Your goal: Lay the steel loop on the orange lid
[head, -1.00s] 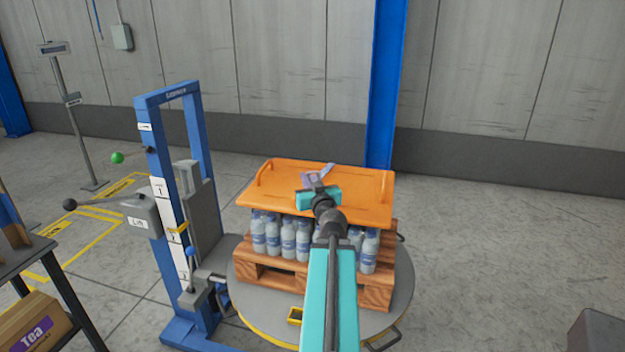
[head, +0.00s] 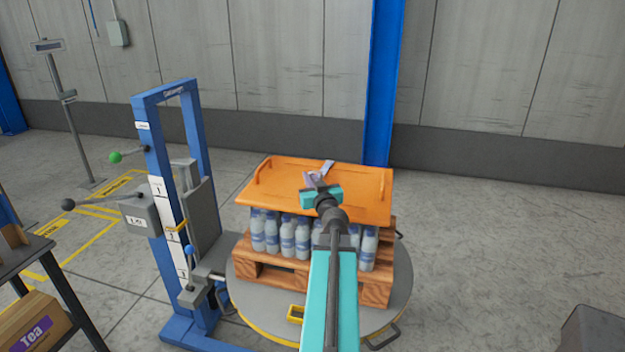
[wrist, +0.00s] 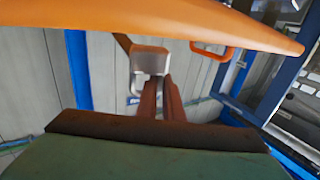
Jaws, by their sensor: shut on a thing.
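The orange lid (head: 360,200) lies on top of several bottles on a wooden pallet, with a raised handle at its left end. My gripper (head: 315,181) is over the middle of the lid. It is shut on the steel loop (head: 323,169), a small grey piece just past the fingertips in the head view. In the wrist view the loop (wrist: 150,61) shows as a grey piece at the tips of the reddish-brown fingers. The lid's underside or edge (wrist: 180,18) fills the top of that view. I cannot tell whether the loop touches the lid.
The pallet (head: 375,292) stands on a round grey turntable (head: 250,291). A blue lift frame (head: 160,200) with levers stands close on the left. A blue post (head: 386,80) rises behind. A shelf with a tea box (head: 35,325) is at lower left.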

